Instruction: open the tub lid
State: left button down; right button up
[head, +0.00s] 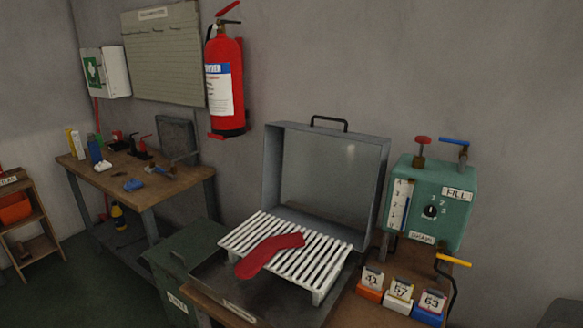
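The grey metal tub lid (335,175) stands upright at the back of the tub, tilted open against the wall side, with a black handle (329,120) on its top edge. The tub (235,292) is a dark grey shallow basin below it. A white slatted rack (325,270) sits over the tub, and a red sock (268,255) lies across the slats. Neither of my grippers is in view.
A green control box (432,200) with FILL and DRAIN labels stands right of the lid. Numbered blocks (401,291) sit in front of it. A dark green bin (185,262) is left of the tub. A wooden workbench (135,182) stands farther left.

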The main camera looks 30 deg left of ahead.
aim_at(274, 131)
jog(key=j+z, duration=0.35)
jog(key=j, duration=0.15)
jog(key=j+z, duration=0.4)
jog(key=k+j+z, duration=0.2)
jog(key=j+z, duration=0.15)
jog(key=j, duration=0.25)
